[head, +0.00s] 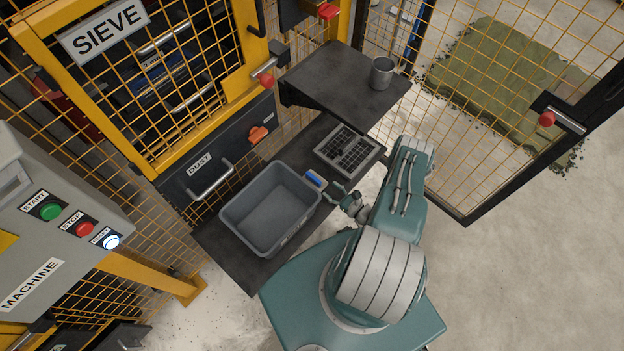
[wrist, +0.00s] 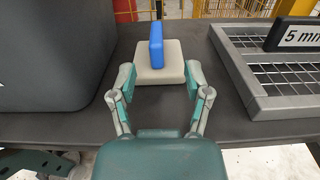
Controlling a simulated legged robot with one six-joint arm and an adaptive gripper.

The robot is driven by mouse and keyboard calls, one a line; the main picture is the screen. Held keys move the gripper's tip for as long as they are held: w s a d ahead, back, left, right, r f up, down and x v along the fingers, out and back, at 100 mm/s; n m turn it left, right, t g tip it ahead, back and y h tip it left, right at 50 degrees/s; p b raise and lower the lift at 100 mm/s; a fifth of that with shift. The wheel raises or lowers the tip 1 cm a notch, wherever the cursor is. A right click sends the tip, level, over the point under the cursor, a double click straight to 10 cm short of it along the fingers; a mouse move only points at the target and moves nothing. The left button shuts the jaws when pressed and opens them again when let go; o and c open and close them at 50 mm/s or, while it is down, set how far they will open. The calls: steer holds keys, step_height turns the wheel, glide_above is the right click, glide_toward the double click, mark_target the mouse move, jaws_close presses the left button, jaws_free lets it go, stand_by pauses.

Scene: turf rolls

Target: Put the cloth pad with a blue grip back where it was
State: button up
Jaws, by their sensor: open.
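The cloth pad is a pale square block with an upright blue grip on top. In the wrist view the pad (wrist: 160,66) lies flat on the dark shelf, with its blue grip (wrist: 156,45) standing up. In the head view the blue grip (head: 314,179) shows between the grey bin and the sieve tray. My gripper (wrist: 159,82) is open, its fingers spread at the near left and right sides of the pad. In the head view my gripper (head: 337,194) is just to the right of the pad. Contact between fingers and pad cannot be told.
A grey bin (head: 232,213) stands left of the pad, and a mesh tray (head: 366,157) labelled 5 mm lies right of it. A grey cup (head: 382,73) stands on the upper shelf (head: 335,75). Yellow mesh fencing and the sieve machine stand behind; an open mesh door (head: 480,120) is at right.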

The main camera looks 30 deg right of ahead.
mark_target(313, 177)
steer(key=shift+x, duration=1.25)
steer(key=shift+w+a, duration=0.4)
steer(key=shift+w, duration=0.05)
steer(key=x, duration=0.5)
steer(key=shift+d+f, duration=0.15)
steer(key=shift+c, duration=0.3)
jaws_close()
